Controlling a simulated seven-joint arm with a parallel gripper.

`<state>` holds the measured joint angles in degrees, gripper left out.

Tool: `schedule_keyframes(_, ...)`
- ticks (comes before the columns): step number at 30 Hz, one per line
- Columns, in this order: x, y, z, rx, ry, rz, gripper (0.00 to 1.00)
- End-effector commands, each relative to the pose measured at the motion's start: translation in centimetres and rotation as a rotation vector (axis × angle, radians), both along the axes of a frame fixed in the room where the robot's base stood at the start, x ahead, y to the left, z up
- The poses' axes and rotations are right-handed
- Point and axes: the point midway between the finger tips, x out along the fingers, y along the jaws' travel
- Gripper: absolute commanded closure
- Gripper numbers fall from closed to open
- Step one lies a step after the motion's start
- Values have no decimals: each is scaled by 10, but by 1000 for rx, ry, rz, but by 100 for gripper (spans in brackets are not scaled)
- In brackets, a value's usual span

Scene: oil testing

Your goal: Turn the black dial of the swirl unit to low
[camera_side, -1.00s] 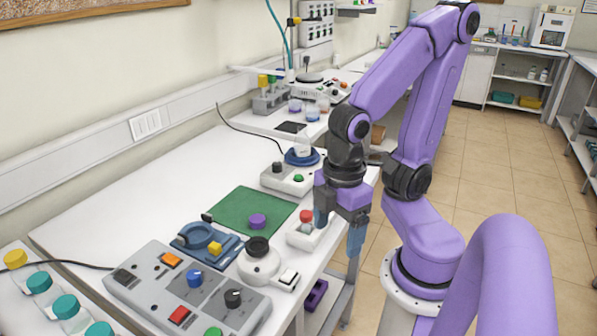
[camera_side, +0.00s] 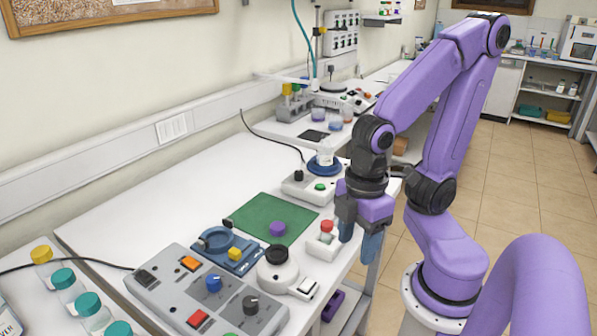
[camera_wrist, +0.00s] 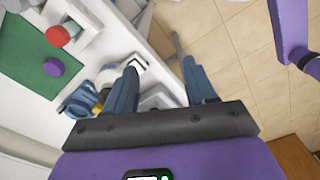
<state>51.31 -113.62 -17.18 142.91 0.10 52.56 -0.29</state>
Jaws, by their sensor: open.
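The swirl unit (camera_side: 306,189) appears to be the white box with a blue platform (camera_side: 325,165) near the bench's right edge in the side view. A clear flask (camera_side: 327,152) stands on the platform. The black dial (camera_side: 299,175) is on its top at the left, beside a green button (camera_side: 320,187). I cannot read the dial's setting. My gripper (camera_side: 359,236) is open and empty, pointing down by the bench edge, nearer the camera than the swirl unit and apart from it. In the wrist view my gripper (camera_wrist: 162,85) has its fingers spread over the bench edge and floor.
A small white box with a red knob (camera_side: 326,226) stands just left of my gripper. A green mat (camera_side: 250,218) holds a purple knob (camera_side: 277,229). A grey control panel (camera_side: 177,286) with coloured knobs and a white round device (camera_side: 278,271) are nearer the camera.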

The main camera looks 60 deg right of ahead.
Motion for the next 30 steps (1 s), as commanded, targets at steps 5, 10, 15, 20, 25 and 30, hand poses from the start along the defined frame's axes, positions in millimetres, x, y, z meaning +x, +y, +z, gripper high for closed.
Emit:
schedule_keyframes(5, 32, 6, 10, -2, -4, -66, 44)
schedule_keyframes(10, 85, 5, 26, -6, -7, -166, 44)
schedule_keyframes(15, 141, -10, 41, -13, -8, -266, 44)
schedule_keyframes(20, 190, -38, 53, -19, -10, -362, 44)
schedule_keyframes(25, 237, -82, 65, -25, -10, -462, 44)
schedule_keyframes(30, 272, -138, 75, -33, -9, -563, 44)
